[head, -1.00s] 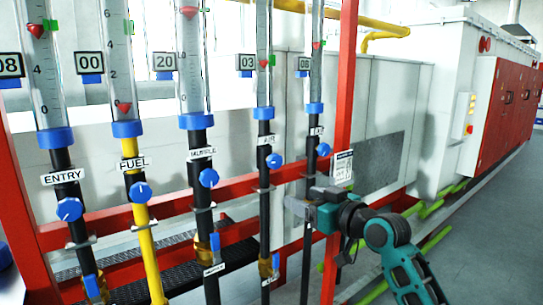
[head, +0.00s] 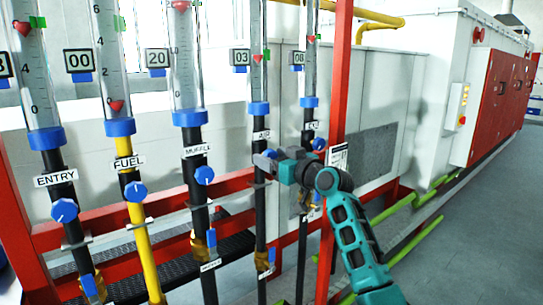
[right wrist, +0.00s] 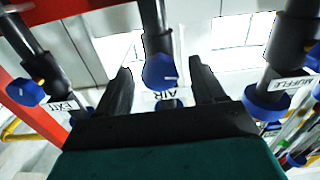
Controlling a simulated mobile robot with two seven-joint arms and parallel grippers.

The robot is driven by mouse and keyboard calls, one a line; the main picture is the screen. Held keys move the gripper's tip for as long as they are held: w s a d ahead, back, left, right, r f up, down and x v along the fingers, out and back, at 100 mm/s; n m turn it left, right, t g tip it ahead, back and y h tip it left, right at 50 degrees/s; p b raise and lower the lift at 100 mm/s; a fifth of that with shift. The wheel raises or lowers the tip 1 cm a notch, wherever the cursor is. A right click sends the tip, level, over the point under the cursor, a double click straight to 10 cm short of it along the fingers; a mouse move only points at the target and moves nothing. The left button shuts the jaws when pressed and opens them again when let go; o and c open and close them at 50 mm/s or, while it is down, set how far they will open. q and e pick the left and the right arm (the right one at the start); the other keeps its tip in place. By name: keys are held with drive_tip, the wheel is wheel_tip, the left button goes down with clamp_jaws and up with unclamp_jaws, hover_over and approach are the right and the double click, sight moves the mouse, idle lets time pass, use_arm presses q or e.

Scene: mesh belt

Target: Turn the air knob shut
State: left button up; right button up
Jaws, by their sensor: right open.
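The air knob (right wrist: 160,72) is a round blue knob with a white mark on a black pipe. In the right wrist view it sits between the two black fingers of my right gripper (right wrist: 160,66), with a gap on each side. Its AIR label (right wrist: 165,97) looks upside down there. In the head view the knob (head: 270,153) is partly hidden by my right gripper (head: 264,162), which is open and right at the AIR pipe (head: 261,215). How deep the knob lies between the fingers is unclear. My left gripper is out of view.
Neighbouring pipes carry blue knobs: MUFFLE (head: 204,175), FUEL (head: 135,191), ENTRY (head: 64,210) and the exit knob (head: 318,144). A red upright post (head: 335,110) stands right of the pipes, beside my right arm. Open grey floor (head: 470,230) lies at the right.

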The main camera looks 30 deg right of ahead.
drive_tip(key=shift+w, duration=0.45)
drive_tip(key=c, duration=1)
